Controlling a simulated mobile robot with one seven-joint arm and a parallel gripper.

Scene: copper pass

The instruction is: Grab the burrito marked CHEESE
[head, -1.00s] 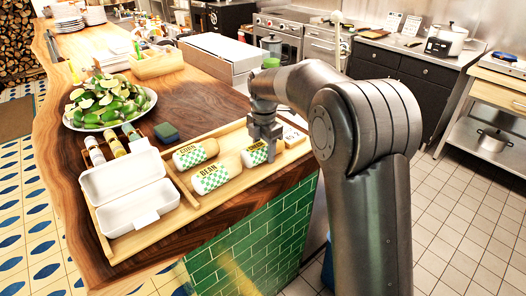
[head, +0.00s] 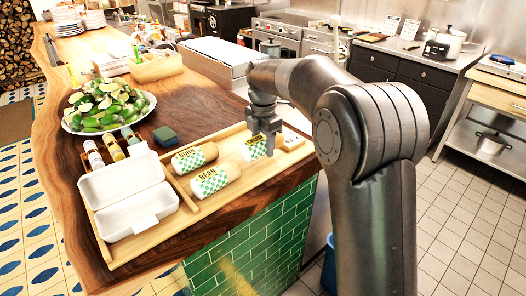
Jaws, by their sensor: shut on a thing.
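My gripper (head: 264,150) is at the right part of the wooden tray (head: 185,222), shut on the third burrito (head: 254,148). This burrito has a green-and-white checked wrap. The fingers cover part of it, and its wording cannot be read here. To its left lie two similar burritos, one marked CORN (head: 194,157) and one marked BEAN (head: 215,180). Both are apart from the gripper. Whether the held burrito is clear of the tray is hard to tell.
An open white clamshell box (head: 140,212) sits in the tray's left part. Several bottles (head: 114,150), a dark sponge (head: 165,135) and a platter of limes and green peppers (head: 66,124) stand behind.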

